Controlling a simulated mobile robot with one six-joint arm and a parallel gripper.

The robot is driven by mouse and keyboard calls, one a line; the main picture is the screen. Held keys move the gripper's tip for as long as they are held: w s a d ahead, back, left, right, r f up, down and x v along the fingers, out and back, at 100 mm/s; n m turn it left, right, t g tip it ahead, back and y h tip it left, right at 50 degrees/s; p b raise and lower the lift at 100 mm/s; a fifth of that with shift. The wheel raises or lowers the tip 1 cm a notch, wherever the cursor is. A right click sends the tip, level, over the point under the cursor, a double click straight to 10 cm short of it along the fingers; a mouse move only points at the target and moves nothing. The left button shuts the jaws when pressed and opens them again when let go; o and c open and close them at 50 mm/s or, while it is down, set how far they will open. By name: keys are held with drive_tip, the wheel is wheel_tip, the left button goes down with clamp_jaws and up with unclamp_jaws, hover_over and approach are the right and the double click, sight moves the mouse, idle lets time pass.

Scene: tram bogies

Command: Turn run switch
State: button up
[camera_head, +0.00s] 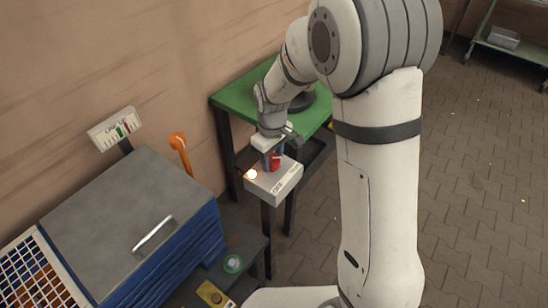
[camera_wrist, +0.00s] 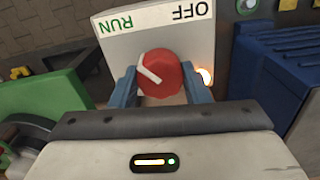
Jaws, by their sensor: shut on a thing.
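The run switch is a red round knob (camera_wrist: 166,80) with a white pointer bar, on a pale box (camera_wrist: 182,44) lettered RUN in green and OFF in black. In the wrist view the pointer slants toward the upper left, on the RUN side. My gripper (camera_wrist: 163,86) has its blue fingers on both sides of the knob and is shut on it. In the head view the knob (camera_head: 274,163) shows under my gripper (camera_head: 271,158), on top of the box (camera_head: 273,185). A lamp (camera_head: 250,174) beside the knob glows orange-white.
A green-topped table (camera_head: 238,98) stands behind the box. A blue cabinet with a grey lid (camera_head: 115,215) and handle is at the left, with a gauge panel (camera_head: 115,128) and an orange handle (camera_head: 179,145) behind. Paved floor (camera_head: 475,170) is open at right.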

sight(272, 159)
drive_tip(key=shift+s+f, duration=0.1)
drive_tip(key=shift+s, duration=0.05)
drive_tip(key=o, duration=1)
drive_tip(key=shift+r, duration=0.2)
wheel_tip(272, 159, up, 8)
drive_tip(key=shift+f, duration=0.2)
